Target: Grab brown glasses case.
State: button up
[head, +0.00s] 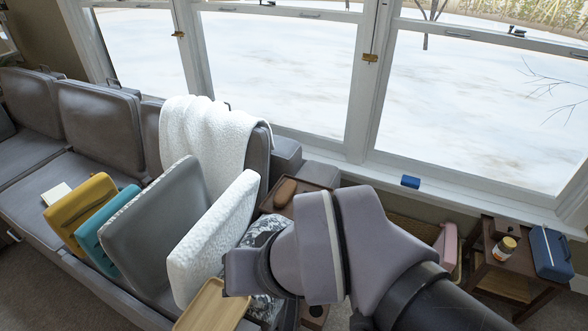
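A brown, rounded, elongated object (285,192), which looks like the glasses case, lies on a dark tray-like surface (311,186) just beyond the sofa's right end. My arm crosses the lower middle of the head view, in front of that surface. The end of my arm with my gripper (242,272) is nearer the camera, below and to the left of the brown object, and apart from it in the picture. Its fingers cannot be made out, so I cannot tell whether it is open or shut.
The grey sofa (97,112) holds yellow (78,208), teal, grey and white cushions and a white throw (208,140). A wooden tray (212,308) is below my gripper. At right, a dark side table (490,258) carries a jar (504,248) and a blue case (551,253). Windows line the back.

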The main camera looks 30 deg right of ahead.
aim_at(284, 195)
jog(key=z, duration=0.75)
jog(key=i+l+u, duration=0.3)
jog(key=l, duration=0.3)
jog(key=i+l+u, duration=0.1)
jog(key=i+l, duration=0.2)
jog(key=i+l+u, duration=0.15)
jog(key=l, duration=0.25)
jog(key=i+l+u, duration=0.15)
jog(key=l, duration=0.2)
